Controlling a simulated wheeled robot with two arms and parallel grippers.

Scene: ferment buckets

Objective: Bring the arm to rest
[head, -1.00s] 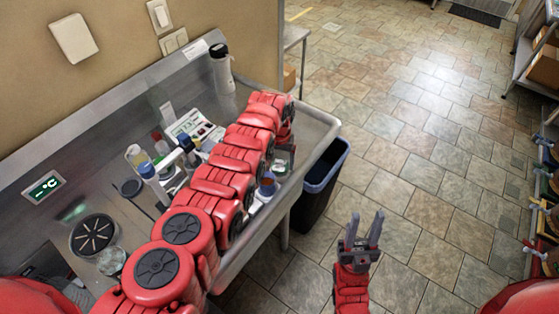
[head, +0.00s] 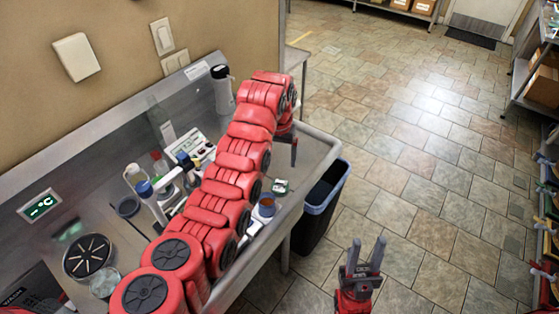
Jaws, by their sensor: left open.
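My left arm reaches from the bottom left across the steel sink bench (head: 315,152). My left gripper (head: 293,150) hangs at its far end over the bench's right side. It is open, though only a dark finger part shows beneath the red wrist and the rest is hidden. I see nothing held in it. My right gripper (head: 365,254) is at the bottom centre, over the tiled floor and right of the bench. Its two grey fingers point up and stand apart, with nothing between them.
A small amber-topped cup (head: 267,206) and a small green-and-white item (head: 281,186) stand near the bench's right edge. Bottles, a white device (head: 188,146) and a dark-topped cylinder (head: 222,92) stand behind my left arm. A blue-rimmed bin (head: 322,207) stands beside the bench. Open floor lies to the right.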

